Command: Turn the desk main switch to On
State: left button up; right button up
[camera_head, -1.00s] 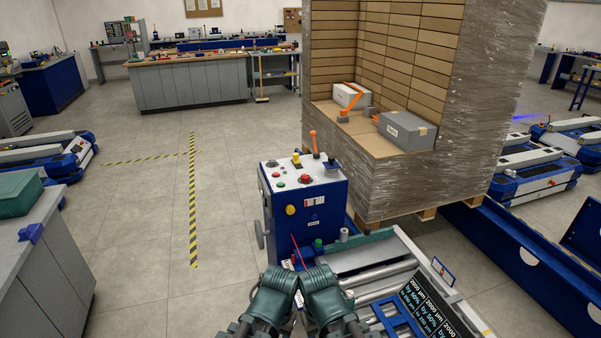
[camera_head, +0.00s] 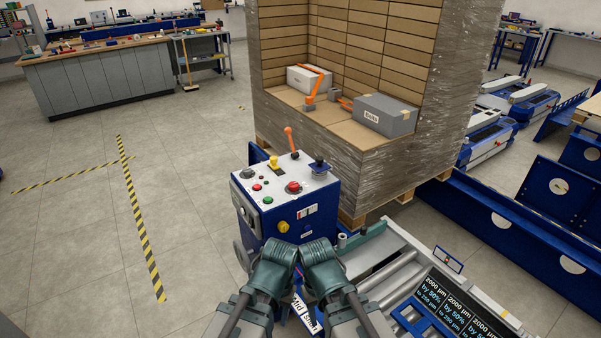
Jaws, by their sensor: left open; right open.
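The blue control desk (camera_head: 256,221) stands just ahead of my grippers, with a pale sloped top panel. A yellow rotary knob (camera_head: 283,227) sits on its front face, beside a small label; I cannot read a switch position. The top carries red and green buttons, a larger red button (camera_head: 293,187), a yellow knob (camera_head: 273,162) and an orange-tipped lever (camera_head: 290,139). My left gripper (camera_head: 277,251) and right gripper (camera_head: 317,251) are close together below the front face. Both are open and empty, and appear apart from the knob. Their fingertips are hard to make out.
A tall wrapped stack of cartons (camera_head: 375,205) on a pallet stands behind the desk. A roller conveyor (camera_head: 390,262) with a dark sign (camera_head: 456,308) lies at right. The floor at left is open, with yellow-black tape (camera_head: 139,225). A grey workbench (camera_head: 105,82) is far back left.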

aim_at(293, 186)
jog(key=i+j+z, duration=0.15)
jog(key=i+z, duration=0.25)
jog(key=i, duration=0.35)
jog(key=i+l, duration=0.15)
jog(key=i, duration=0.15)
jog(key=i+l+z, duration=0.1)
jog(key=i, duration=0.15)
